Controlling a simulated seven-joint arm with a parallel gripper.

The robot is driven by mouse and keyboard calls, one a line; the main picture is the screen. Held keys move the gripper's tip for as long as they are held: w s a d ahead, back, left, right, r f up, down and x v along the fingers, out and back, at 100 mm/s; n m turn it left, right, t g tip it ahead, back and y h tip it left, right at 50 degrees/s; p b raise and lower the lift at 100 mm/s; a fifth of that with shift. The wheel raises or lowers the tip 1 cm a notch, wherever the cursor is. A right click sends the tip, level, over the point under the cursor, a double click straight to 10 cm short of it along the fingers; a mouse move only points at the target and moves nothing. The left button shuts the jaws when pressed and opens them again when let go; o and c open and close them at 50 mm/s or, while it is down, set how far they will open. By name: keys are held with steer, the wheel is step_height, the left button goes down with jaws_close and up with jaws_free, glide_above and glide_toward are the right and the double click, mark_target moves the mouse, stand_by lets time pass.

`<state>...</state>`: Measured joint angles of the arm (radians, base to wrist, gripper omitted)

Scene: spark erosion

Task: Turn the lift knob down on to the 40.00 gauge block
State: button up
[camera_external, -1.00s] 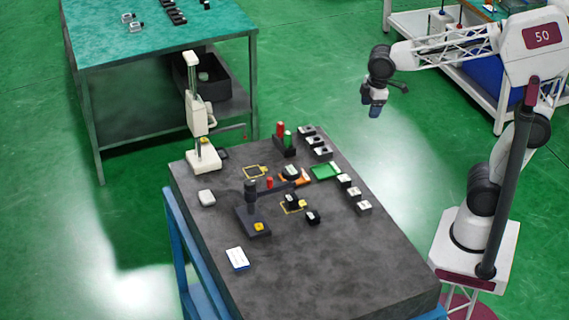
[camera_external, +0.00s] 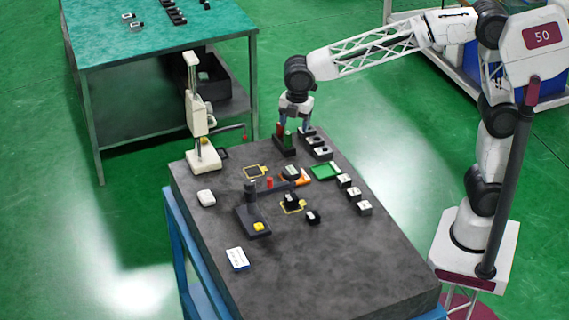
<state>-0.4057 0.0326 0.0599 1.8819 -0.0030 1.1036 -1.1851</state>
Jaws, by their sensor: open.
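A white column instrument (camera_external: 197,115) stands upright on a pale base (camera_external: 204,162) at the table's far left corner. A thin rod with a small red end (camera_external: 245,137) reaches right from its column. I cannot tell which part is the lift knob. Several small dark and silver blocks sit about the table, among them a row at the right (camera_external: 354,193). Their markings are too small to read, so I cannot pick out the 40.00 gauge block. My gripper (camera_external: 294,124) is open, pointing down at the table's far edge, close to the red and green cylinders; contact is unclear.
The dark stand with red and green cylinders (camera_external: 288,139) is beside blocks in a row (camera_external: 316,147). The table's front is clear.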

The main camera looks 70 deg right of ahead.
mark_target(250, 181)
steer(key=w+a+f+n, duration=0.1)
steer(key=w+a+n, duration=0.1)
steer(key=a, duration=0.4)
steer(key=w+a+f+n, duration=0.2)
steer(key=w+a, duration=0.1)
steer(key=a, duration=0.3)
steer(key=w+a+f+n, duration=0.1)
steer(key=w+a+n, duration=0.1)
steer(key=a, duration=0.3)
steer(key=shift+w+a+f+n+g, duration=0.3)
steer(key=shift+w+a+n+g, duration=0.1)
steer(key=shift+n, duration=0.1)
steer(key=shift+f, duration=0.15)
steer(key=shift+f, duration=3.75)
steer(key=shift+c, duration=0.5)
steer(key=c, duration=0.8)
steer(key=shift+c, duration=0.2)
